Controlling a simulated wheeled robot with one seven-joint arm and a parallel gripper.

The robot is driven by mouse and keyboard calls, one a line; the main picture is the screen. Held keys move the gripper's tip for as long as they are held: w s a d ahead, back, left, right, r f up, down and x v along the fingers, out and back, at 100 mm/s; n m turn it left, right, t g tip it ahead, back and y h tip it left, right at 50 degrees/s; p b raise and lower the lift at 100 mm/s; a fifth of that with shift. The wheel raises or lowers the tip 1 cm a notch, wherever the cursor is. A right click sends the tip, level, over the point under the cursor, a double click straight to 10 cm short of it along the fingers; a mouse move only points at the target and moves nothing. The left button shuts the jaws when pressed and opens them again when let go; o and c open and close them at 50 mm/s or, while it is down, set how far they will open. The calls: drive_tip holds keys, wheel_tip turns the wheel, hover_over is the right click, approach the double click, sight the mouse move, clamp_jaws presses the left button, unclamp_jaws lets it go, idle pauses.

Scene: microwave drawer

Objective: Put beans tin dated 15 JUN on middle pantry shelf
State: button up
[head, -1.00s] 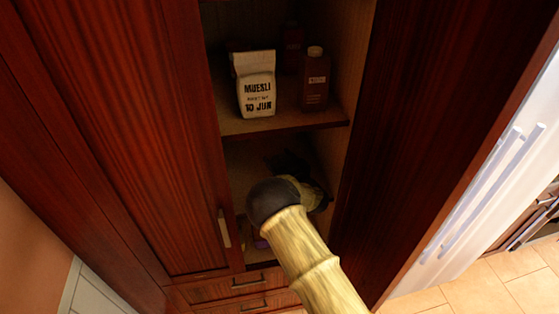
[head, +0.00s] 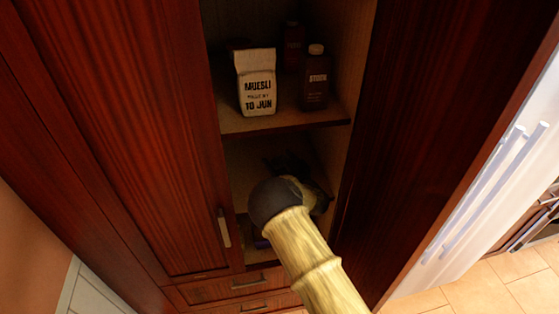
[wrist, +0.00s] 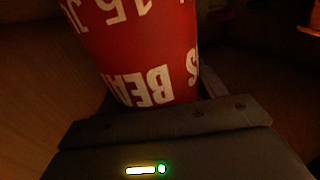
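The beans tin (wrist: 150,50) is red with white lettering, upside down in the wrist view, reading "BEA…S" and "15 J…"; the rest of the date is cut off. My gripper (wrist: 160,90) has its fingers on both sides of the tin and is shut on it. In the head view my gripper (head: 290,165) is a dark shape inside the open pantry, below a shelf (head: 285,121). My forearm hides much of that lower compartment, and the tin cannot be made out there. I cannot tell which shelf is the middle one.
On the shelf above my gripper stand a muesli carton (head: 257,85) marked 10 JUN, a brown bottle (head: 316,80) and another dark bottle (head: 292,45). A purplish item (head: 261,243) shows low in the pantry. Door panels (head: 120,130) flank the opening.

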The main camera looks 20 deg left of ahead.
drive_tip(key=o, duration=0.4)
drive_tip(key=shift+c, duration=0.2)
drive_tip(key=shift+f, duration=0.1)
drive_tip(key=b+v, duration=0.4)
drive_tip(key=v, duration=0.8)
drive_tip(key=shift+b, duration=0.4)
